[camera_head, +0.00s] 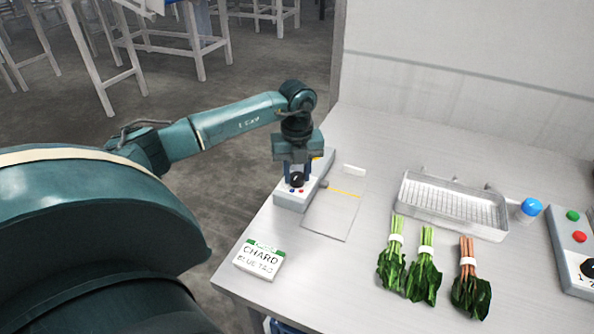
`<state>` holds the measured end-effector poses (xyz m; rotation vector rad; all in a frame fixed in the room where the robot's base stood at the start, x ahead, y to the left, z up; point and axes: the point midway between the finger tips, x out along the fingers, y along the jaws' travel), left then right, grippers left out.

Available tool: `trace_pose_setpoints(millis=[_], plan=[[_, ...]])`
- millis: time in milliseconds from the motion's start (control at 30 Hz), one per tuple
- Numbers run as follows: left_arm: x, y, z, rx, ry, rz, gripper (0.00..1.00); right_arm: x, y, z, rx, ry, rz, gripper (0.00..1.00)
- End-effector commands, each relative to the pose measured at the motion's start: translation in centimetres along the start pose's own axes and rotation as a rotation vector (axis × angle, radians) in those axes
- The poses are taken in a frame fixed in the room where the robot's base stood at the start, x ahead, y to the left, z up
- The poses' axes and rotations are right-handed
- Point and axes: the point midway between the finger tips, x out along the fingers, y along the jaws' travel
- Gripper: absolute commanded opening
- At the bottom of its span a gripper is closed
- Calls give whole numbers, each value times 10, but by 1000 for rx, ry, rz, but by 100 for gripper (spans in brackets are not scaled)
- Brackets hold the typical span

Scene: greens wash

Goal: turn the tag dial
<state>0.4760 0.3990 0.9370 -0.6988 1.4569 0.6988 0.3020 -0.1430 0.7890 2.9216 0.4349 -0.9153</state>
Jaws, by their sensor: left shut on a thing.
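My left gripper (297,178) points down over the box and is shut on the black dial. The fingers hide part of the dial and its markings. A card (262,256) reading "CHARD BLUE TAG" stands at the table's front left. My right gripper is out of view.
A flat grey plate (333,214) with a yellow line lies beside the box. Three bundles of greens (423,275) lie in front of a wire-mesh tray (455,207).

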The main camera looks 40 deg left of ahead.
Motion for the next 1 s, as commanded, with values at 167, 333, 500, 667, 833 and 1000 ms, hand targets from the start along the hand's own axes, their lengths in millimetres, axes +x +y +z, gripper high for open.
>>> trace_pose_setpoints(millis=[167, 333, 500, 667, 833, 1000], plan=[[-2, 0, 2, -5, -5, -3, 9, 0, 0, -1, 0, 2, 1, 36], [-2, 0, 2, -4, -6, -3, 9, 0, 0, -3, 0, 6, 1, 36], [-2, 0, 2, -3, -4, -2, 45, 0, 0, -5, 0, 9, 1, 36], [-1, 0, 1, -2, -3, -1, 54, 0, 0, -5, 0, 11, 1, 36], [-1, 0, 1, -1, -2, -1, 54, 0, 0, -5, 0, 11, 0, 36], [-13, -1, 1, -1, -4, -3, 54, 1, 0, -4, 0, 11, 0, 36]])
